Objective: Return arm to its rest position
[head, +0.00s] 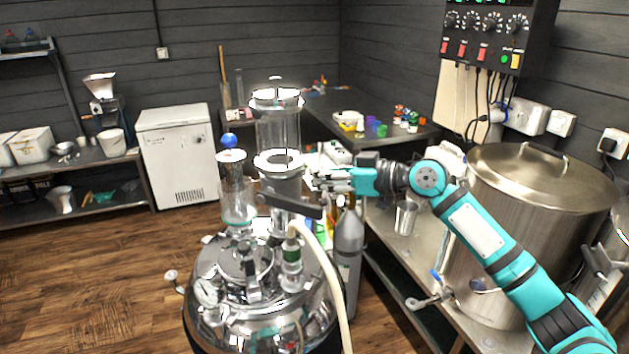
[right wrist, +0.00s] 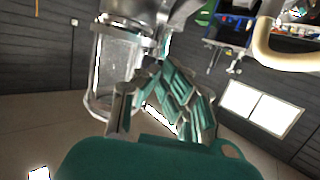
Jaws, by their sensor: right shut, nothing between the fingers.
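My right arm comes in from the lower right in the head view. Its right gripper (head: 331,180) is stretched to the left, beside the glass column (head: 279,130) of the steel vessel. The fingers look shut, with nothing between them. In the right wrist view the right gripper (right wrist: 150,105) shows its teal and grey fingers close together, in front of a clear glass cylinder (right wrist: 117,75). I cannot tell whether the fingers touch the glass. My left gripper does not show in the head view.
The polished steel vessel (head: 262,300) with valves, a gauge and a pale hose (head: 327,275) stands below the gripper. A large lidded pot (head: 530,220) stands on the right bench by my forearm. A grey gas cylinder (head: 348,250) stands behind the vessel. Wooden floor at left is clear.

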